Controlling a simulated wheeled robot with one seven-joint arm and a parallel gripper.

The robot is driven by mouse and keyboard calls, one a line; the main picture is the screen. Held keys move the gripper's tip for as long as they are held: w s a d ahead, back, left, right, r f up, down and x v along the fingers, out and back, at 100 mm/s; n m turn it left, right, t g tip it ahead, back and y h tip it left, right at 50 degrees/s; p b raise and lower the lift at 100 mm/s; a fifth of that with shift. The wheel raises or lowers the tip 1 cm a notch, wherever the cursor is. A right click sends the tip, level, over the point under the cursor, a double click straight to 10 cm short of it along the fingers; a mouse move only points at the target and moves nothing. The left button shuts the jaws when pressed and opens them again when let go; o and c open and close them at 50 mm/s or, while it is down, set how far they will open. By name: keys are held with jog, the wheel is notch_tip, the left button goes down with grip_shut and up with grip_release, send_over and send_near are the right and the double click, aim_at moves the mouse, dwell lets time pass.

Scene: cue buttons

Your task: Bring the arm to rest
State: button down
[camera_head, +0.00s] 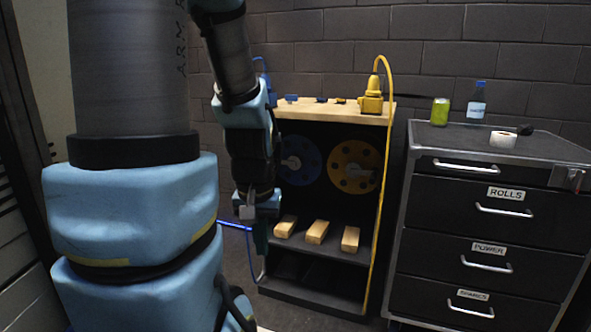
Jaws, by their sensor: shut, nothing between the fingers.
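My blue and black arm fills the left of the head view and reaches down in front of a dark open cabinet (330,292). My gripper (260,240) hangs low at the end of the arm, left of the cabinet's shelf, pointing down. It is shut and empty, though the fingertips are small and dark here. On the cabinet's wooden top (310,112) stand a yellow device (372,100) with a cable and several small blue and yellow pieces. A blue cabled device is mostly hidden behind my arm.
Inside the cabinet are a blue disc (298,160), a yellow disc (354,167) and wooden blocks (317,232) on the shelf. A dark drawer unit (480,240) stands right, with a green can (440,111), a bottle (477,99) and a tape roll (503,139).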

notch_tip(320, 180, up, 14)
jog(key=p, duration=1.2)
jog(key=shift+r, duration=0.2)
